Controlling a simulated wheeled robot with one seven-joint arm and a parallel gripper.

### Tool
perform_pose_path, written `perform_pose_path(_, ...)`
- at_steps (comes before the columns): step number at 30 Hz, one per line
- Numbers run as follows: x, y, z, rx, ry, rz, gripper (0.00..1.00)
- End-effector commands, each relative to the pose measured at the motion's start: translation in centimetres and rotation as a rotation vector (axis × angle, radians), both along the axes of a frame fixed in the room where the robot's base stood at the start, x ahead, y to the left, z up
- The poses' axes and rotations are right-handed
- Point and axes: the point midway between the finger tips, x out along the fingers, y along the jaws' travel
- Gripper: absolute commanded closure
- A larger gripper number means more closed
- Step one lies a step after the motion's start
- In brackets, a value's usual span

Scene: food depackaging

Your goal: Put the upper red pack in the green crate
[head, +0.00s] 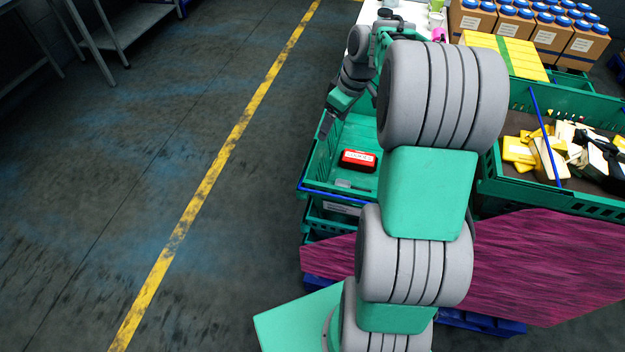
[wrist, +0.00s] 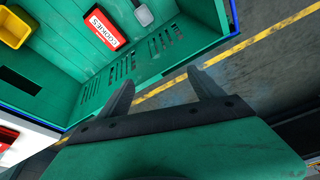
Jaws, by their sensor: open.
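A red pack with a white label (head: 358,160) lies on the floor of the green crate (head: 313,168). The same red pack (wrist: 103,25) and crate (wrist: 160,52) show in the wrist view. My gripper (head: 328,124) is at the crate's left side in the head view. In the wrist view its two dark fingers (wrist: 160,78) are apart with nothing between them, just outside the slotted crate wall. Another red thing (wrist: 8,134) is cut off at the left edge of the wrist view; I cannot tell what it is. My arm hides part of the crate.
A yellow container (wrist: 13,28) and a grey item (wrist: 143,14) are also in the crate. A larger green crate of mixed packs (head: 525,190) stands at the right. Boxes of blue-capped jars (head: 550,35) are behind. The floor at left (head: 120,180) is clear.

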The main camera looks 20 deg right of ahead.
Motion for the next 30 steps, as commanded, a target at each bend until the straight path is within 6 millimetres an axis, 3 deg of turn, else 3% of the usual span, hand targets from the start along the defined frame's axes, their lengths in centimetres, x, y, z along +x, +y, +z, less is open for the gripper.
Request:
perform_pose_path(1, -1.2, 2.6, 1.6, -0.011, -0.001, -0.038, 0.24)
perform_pose_path(6, -7.0, 9.4, 4.5, -0.032, -0.001, -0.223, 0.24)
perform_pose_path(12, -14.9, 14.1, 4.8, -0.033, -0.028, -0.432, 0.24)
perform_pose_path(15, -17.5, 15.0, 4.2, -0.025, -0.040, -0.506, 0.24)
perform_pose_path(18, -18.8, 15.1, 3.8, -0.021, -0.046, -0.546, 0.24)
perform_pose_path(30, -19.0, 15.1, 3.7, -0.021, -0.045, -0.557, 0.24)
